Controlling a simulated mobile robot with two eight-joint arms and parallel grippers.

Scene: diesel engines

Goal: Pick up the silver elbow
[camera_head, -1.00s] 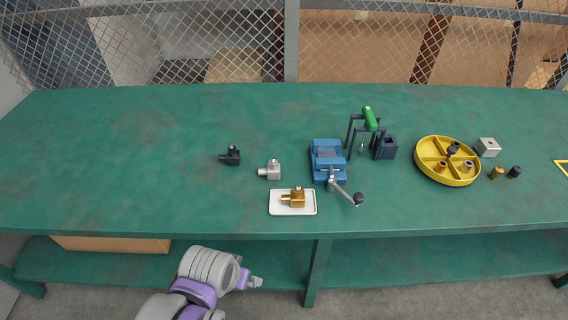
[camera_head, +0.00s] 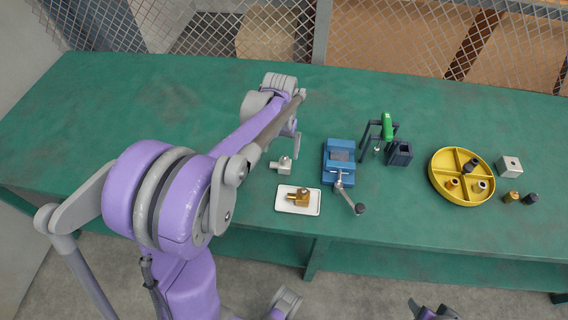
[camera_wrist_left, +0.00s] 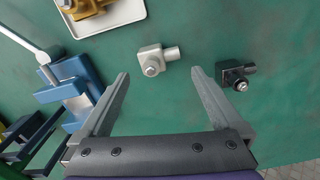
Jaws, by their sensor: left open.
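The silver elbow (camera_head: 283,164) lies on the green bench, left of the blue vise. In the left wrist view the silver elbow (camera_wrist_left: 150,62) sits just beyond the fingertips, roughly between their lines and not touched. My left gripper (camera_wrist_left: 160,76) is open and empty. In the head view my left gripper (camera_head: 297,146) hangs just above and behind the elbow, partly hidden by its own arm. A purple and dark part of mine at the bottom edge seems to be my right gripper (camera_head: 434,312), cut off by the frame.
A black elbow (camera_wrist_left: 236,74) lies near the right finger; my arm hides it in the head view. A brass elbow (camera_head: 300,197) sits on a white tray (camera_head: 283,204). The blue vise (camera_head: 339,158), green-handled stand (camera_head: 387,127) and yellow divided tray (camera_head: 436,181) stand to the right.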

